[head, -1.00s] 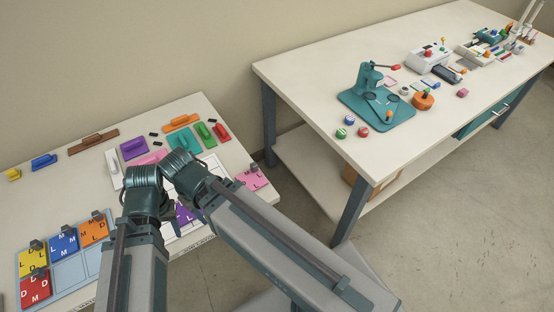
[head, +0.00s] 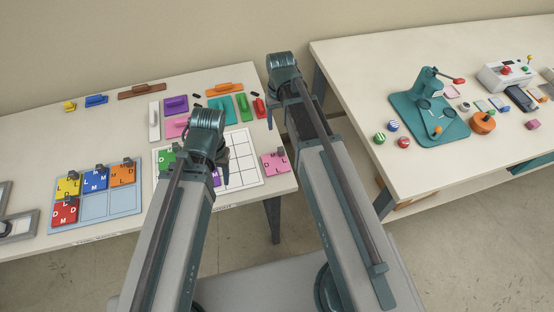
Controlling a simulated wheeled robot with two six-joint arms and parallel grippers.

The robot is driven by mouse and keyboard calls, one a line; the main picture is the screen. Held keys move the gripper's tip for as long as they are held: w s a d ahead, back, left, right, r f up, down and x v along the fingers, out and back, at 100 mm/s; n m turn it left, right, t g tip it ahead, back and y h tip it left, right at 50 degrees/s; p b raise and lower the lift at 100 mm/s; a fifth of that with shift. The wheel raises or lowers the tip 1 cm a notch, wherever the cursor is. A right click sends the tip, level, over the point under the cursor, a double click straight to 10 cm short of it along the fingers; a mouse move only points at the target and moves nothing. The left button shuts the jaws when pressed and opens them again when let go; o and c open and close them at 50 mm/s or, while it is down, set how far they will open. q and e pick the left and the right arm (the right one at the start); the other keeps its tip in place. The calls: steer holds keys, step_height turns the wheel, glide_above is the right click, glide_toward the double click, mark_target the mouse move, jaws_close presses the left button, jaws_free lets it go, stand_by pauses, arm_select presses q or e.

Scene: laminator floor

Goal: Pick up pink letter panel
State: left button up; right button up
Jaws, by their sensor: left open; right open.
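The pink letter panel (head: 273,163) lies on the left table, just right of the white grid board, with a small grey clip at its upper edge and dark letters. My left gripper (head: 221,158) points down over the grid board, left of the pink panel; its jaws are mostly hidden by my wrist. My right gripper (head: 271,109) is above the table's right edge, beyond the pink panel and apart from it; its fingers are mostly hidden behind my arm. Both are open, and neither visibly holds anything.
The white grid board (head: 243,171) carries green and purple letter panels, partly behind my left arm. A blue tray (head: 122,204) holds yellow, blue, orange and red panels. Several coloured handled blocks line the back. The second table (head: 340,62) with a teal press stands right, past a gap.

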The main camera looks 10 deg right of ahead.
arm_select(q)
step_height(320, 180, down, 9)
steer(key=b, duration=0.8)
steer(key=shift+r+b, duration=0.1)
steer(key=shift+b, duration=0.25)
arm_select(e)
glide_toward(281, 149)
steer(key=f, duration=0.2)
steer(key=w+f, duration=0.1)
steer(key=f, duration=0.2)
steer(key=shift+w+a, duration=0.15)
steer(key=shift+f, duration=0.1)
arm_select(q)
step_height(281, 149, down, 5)
steer(key=b, duration=0.5)
arm_select(e)
steer(key=f, duration=0.2)
steer(key=s+f, duration=0.1)
steer(key=f, duration=0.2)
steer(key=shift+s+f, duration=0.1)
jaws_close()
